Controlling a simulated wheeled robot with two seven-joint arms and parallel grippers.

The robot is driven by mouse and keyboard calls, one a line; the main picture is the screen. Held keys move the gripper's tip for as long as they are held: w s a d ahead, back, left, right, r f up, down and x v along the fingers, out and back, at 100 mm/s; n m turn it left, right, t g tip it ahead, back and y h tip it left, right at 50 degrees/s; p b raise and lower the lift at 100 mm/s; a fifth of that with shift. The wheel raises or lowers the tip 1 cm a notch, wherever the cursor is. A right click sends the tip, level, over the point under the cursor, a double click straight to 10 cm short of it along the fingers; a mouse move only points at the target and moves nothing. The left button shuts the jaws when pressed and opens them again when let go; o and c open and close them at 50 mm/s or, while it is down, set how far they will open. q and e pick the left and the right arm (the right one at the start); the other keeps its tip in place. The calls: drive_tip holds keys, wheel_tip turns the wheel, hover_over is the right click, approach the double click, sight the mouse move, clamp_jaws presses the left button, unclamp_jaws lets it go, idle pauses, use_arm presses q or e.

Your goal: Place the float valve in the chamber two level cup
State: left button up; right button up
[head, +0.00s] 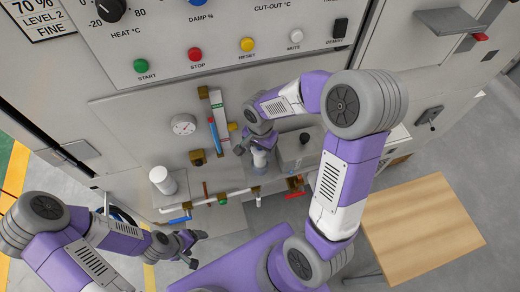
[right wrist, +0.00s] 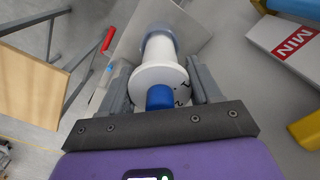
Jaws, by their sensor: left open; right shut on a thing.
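My right gripper (head: 252,146) is in front of the panel's lower part, right of the sight gauge. In the right wrist view, the right gripper (right wrist: 158,88) is shut on a white, flanged float valve (right wrist: 159,75) with a blue end and dark markings on its flange. Beyond the white body is a translucent bluish cup-like part (right wrist: 158,36); I cannot tell whether the valve is inside it or only in line with it. In the head view a small bluish-grey piece (head: 260,160) shows below the right gripper. My left gripper (head: 188,247) is open and empty at lower left.
A white cylinder (head: 162,179) stands on the ledge at left. A pressure gauge (head: 183,124), sight gauge (head: 218,112), grey box (head: 298,150) and pipes with a red handle (head: 295,187) crowd the area. A wooden table (head: 422,228) stands at right.

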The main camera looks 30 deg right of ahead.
drive_tip(key=shift+f, duration=0.15)
drive_tip(key=o, duration=1.5)
drive_tip(key=shift+r, duration=0.2)
wheel_tip(320, 180, up, 8)
drive_tip(key=shift+f+p, duration=0.25)
drive_tip(key=shift+p, duration=1)
